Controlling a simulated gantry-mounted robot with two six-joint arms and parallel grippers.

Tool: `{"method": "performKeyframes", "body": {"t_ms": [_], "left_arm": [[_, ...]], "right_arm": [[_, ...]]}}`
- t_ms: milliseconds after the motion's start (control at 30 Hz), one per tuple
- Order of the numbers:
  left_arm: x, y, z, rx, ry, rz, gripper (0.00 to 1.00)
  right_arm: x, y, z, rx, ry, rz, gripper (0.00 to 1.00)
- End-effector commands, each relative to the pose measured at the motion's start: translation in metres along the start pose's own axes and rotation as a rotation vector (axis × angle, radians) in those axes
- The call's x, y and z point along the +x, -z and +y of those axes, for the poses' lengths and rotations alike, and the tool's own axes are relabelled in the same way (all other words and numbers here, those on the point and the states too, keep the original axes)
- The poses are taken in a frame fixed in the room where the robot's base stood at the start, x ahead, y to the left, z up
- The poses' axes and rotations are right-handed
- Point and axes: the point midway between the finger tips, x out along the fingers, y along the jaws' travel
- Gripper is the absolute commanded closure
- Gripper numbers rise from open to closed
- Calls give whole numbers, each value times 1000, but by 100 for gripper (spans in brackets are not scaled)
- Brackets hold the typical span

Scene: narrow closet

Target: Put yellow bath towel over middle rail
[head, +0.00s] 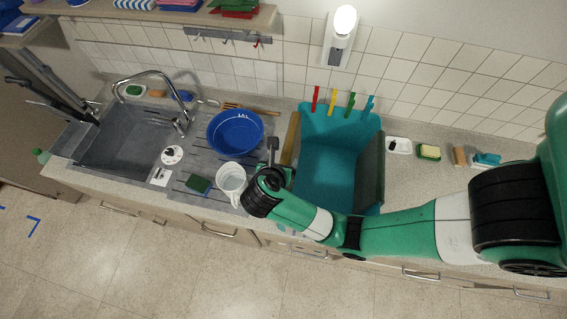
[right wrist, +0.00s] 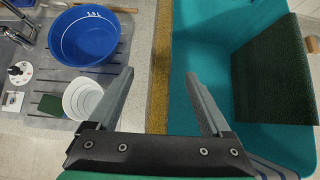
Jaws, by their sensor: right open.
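A narrow yellow-brown strip (head: 291,138) stands between the drainboard and the teal tub; its top also shows in the right wrist view (right wrist: 160,75). It may be the yellow towel seen edge-on, but I cannot tell. A dark green panel or cloth (head: 370,168) hangs at the right side of the tub and also shows in the right wrist view (right wrist: 275,72). No middle rail can be made out. My right gripper (head: 275,160) is open and empty above the strip, with its fingers on either side of it in the right wrist view (right wrist: 160,80). My left gripper is not in view.
The teal tub (head: 322,150) has several coloured clips along its back. A blue basin (head: 235,132) and a white bucket (head: 231,180) stand left of my right gripper. Further left is the sink (head: 120,140) with its tap. A tiled wall closes the back.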

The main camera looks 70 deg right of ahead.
Motion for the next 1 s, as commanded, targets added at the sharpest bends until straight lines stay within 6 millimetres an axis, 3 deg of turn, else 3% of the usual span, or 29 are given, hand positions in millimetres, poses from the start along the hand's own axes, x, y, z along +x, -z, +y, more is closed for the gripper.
{"method": "performKeyframes", "body": {"t_ms": [233,467,800,1000], "left_arm": [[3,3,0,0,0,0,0],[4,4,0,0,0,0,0],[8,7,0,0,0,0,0],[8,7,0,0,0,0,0]], "right_arm": [[45,-1,-1,1,3,1,17],[54,-2,-1,2,1,0,17],[102,-6,-3,2,1,1,17],[104,-6,-2,2,-2,0,17]]}}
